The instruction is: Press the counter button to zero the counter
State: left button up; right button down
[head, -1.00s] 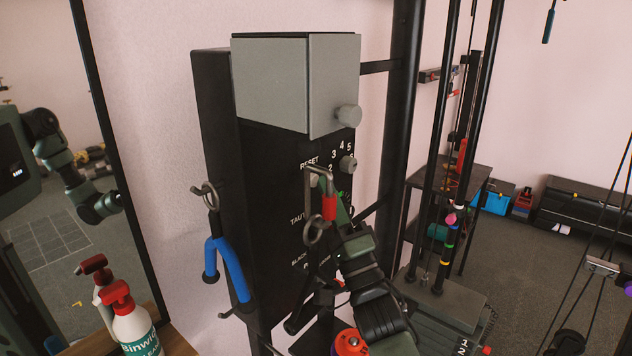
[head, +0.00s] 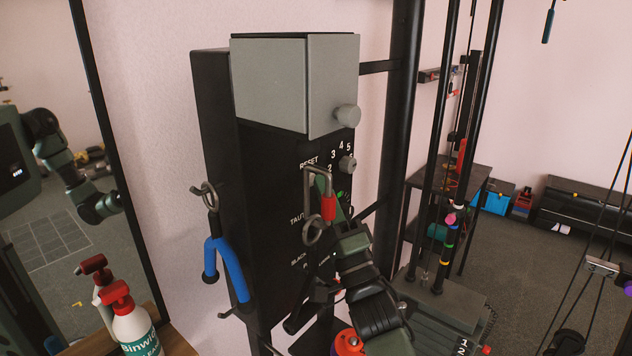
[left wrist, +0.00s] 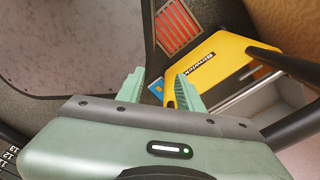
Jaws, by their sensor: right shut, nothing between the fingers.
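A tall black box (head: 268,170) with a grey top (head: 270,80) stands by the wall in the head view. Its front has a RESET label, numbers and a small grey knob (head: 347,164). My right gripper (head: 320,186) is shut and empty, its green fingertips at the panel just below the RESET label. My left gripper (left wrist: 158,90) shows only in the left wrist view, open and empty.
A white spray bottle with a red head (head: 134,325) stands at lower left, before a mirror. Black posts rise right of the box. A yellow item (left wrist: 215,65) lies beyond my left gripper.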

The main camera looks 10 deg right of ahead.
jog(key=shift+s+d, duration=0.2)
jog(key=shift+s, duration=0.1)
jog(key=shift+s+d+p, duration=0.35)
jog(key=shift+s+p, duration=0.05)
jog(key=shift+p, duration=0.15)
jog(key=s+d, duration=0.1)
jog(key=s, duration=0.1)
jog(key=s+d+p, duration=0.1)
jog(key=s+d, duration=0.1)
jog(key=shift+f, duration=0.1)
dwell(0.6)
